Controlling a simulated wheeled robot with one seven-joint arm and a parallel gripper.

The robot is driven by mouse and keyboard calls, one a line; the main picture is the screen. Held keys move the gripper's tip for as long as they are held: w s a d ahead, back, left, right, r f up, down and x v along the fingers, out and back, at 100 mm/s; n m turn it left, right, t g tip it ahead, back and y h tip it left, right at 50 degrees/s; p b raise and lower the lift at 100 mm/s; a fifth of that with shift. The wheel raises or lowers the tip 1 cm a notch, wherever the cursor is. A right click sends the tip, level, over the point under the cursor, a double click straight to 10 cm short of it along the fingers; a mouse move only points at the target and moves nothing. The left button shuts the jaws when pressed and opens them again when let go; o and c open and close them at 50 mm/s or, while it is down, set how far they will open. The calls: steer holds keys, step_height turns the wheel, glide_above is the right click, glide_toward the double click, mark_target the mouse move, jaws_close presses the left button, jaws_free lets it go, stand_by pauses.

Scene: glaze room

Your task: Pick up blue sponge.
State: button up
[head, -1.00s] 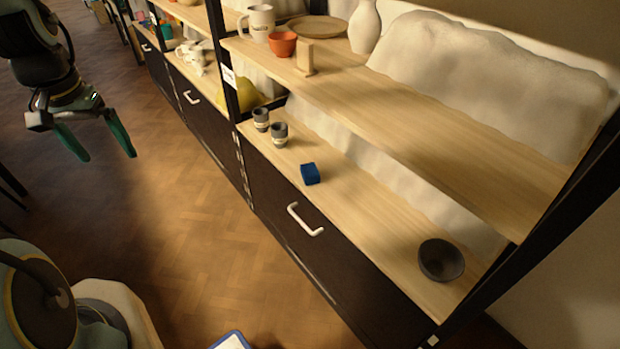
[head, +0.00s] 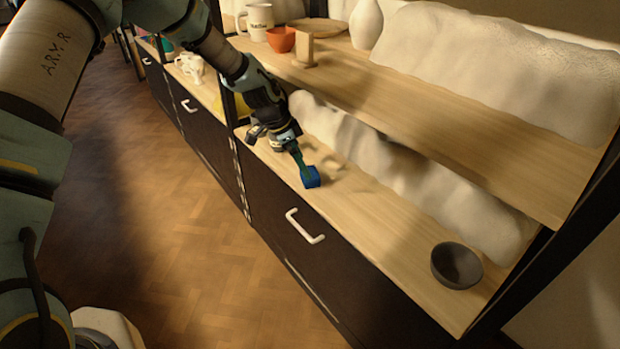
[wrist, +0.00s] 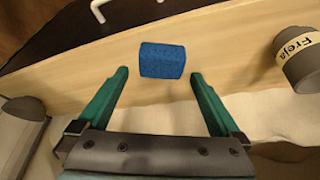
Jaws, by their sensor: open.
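The blue sponge (head: 312,177) is a small block lying on the lower wooden shelf, near its front edge. It also shows in the wrist view (wrist: 162,60), just beyond and between my fingertips. My gripper (head: 303,172) is over the lower shelf at the sponge, with its green fingers pointing down toward it. In the wrist view my gripper (wrist: 160,73) is open, one finger on each side of the sponge's line, with gaps to both. I cannot tell whether the fingers touch it in the head view.
A dark bowl (head: 457,265) stands at the right end of the lower shelf. A grey cup labelled "Freja" (wrist: 299,58) is close on the right in the wrist view. The upper shelf (head: 440,120) overhangs behind. A drawer handle (head: 305,226) is below the front edge.

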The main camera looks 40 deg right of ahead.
steer(key=x, duration=0.5)
steer(key=shift+w+d+f+p, duration=0.1)
steer(key=shift+p, duration=0.25)
steer(key=c, duration=1.2)
steer(key=shift+r, duration=0.4)
step_height(320, 180, up, 3)
steer(key=shift+b, duration=0.4)
steer(key=w+a+b, duration=0.1)
steer(key=w+a, duration=0.3)
steer(key=a, duration=0.4)
steer(key=w+a, duration=0.3)
steer(key=a, duration=0.5)
steer(key=shift+w+f+b, duration=0.15)
steer(key=shift+w+b, duration=0.2)
steer(key=shift+w, duration=0.05)
